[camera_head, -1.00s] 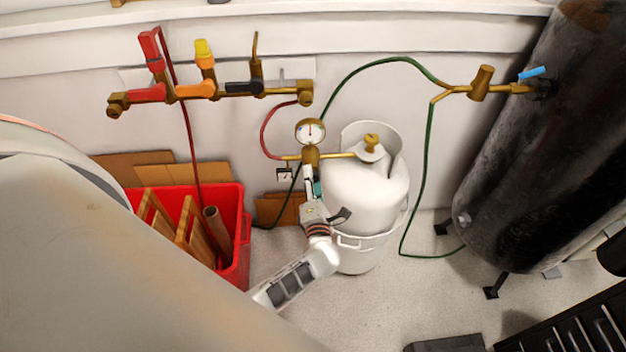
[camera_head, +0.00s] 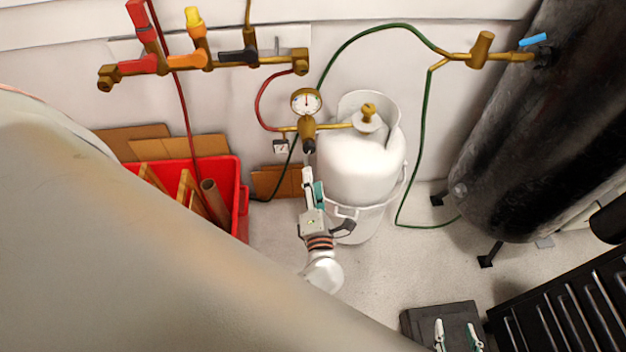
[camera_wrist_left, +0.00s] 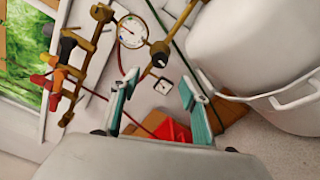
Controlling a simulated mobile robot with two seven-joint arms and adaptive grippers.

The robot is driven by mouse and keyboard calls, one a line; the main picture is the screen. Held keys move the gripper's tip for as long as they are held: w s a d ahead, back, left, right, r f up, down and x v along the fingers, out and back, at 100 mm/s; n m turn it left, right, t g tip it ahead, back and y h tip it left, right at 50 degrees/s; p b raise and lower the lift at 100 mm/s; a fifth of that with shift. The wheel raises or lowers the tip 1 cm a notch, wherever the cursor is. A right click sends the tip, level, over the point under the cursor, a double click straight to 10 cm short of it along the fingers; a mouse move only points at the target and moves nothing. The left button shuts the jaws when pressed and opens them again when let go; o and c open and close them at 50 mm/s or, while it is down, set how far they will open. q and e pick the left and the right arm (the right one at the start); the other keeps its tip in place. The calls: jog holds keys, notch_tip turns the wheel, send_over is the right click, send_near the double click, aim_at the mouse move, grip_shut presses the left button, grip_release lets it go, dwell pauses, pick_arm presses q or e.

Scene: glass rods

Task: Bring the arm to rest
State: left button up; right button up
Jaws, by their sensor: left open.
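My left gripper (camera_head: 313,180) is open and empty, pointing up at the brass regulator (camera_head: 307,128) with its round gauge (camera_head: 306,101). A small gap shows between its fingertips and the regulator's black knob (camera_head: 309,146). The left wrist view shows its two teal-padded fingers (camera_wrist_left: 158,90) spread apart, with the gauge (camera_wrist_left: 132,31) beyond them. The white gas cylinder (camera_head: 355,165) stands just right of the gripper. My right gripper (camera_head: 458,335) shows only its two fingertips at the bottom edge. They are apart, with nothing between them.
A red bin (camera_head: 238,195) with wood pieces stands left of my left gripper. A brass manifold (camera_head: 225,62) with coloured handles is on the wall. A green hose (camera_head: 425,140) runs right toward a large black tank (camera_head: 515,130). A dark box (camera_head: 455,318) lies near my right gripper.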

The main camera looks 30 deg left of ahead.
dwell(0.3)
pick_arm(q)
jog(key=s+d+r+m+t+h, duration=0.15)
jog(key=d+m+h, duration=0.35)
jog(key=m, duration=0.5)
jog(key=s+d+m+t+h, duration=0.1)
jog(key=s+d+m+h, duration=0.15)
jog(key=m+h, duration=0.55)
jog(key=s+f+m+g, duration=0.6)
jog(key=s+m, duration=0.6)
jog(key=m, duration=0.4)
jog(key=shift+s+a+f+p, duration=0.15)
jog(key=shift+a+f+p, duration=0.25)
jog(key=shift+f, duration=0.05)
jog(key=shift+g, duration=0.25)
